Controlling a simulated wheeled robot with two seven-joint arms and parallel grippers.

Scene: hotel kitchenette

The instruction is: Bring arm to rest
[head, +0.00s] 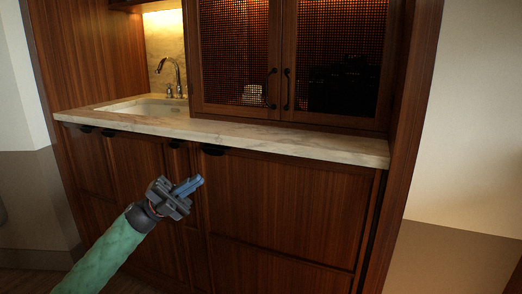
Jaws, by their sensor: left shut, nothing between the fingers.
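My left gripper (190,185) shows in the head view, left of the middle, on a green-sleeved arm that comes in from the lower left. Its blue fingers are shut together with nothing between them. In the picture it lies over the wooden lower cabinet front (280,200), below the counter's edge. It appears to hang free in front of the cabinet, though the exact distance is hard to tell. My right gripper is not in view.
A marble counter (300,138) runs above the lower cabinets, with a sink (145,106) and a tap (173,75) at the left. Closed mesh-door cabinets (235,50) stand on the counter. Dark handles (215,150) sit under its edge. A bare wall (470,130) is at the right.

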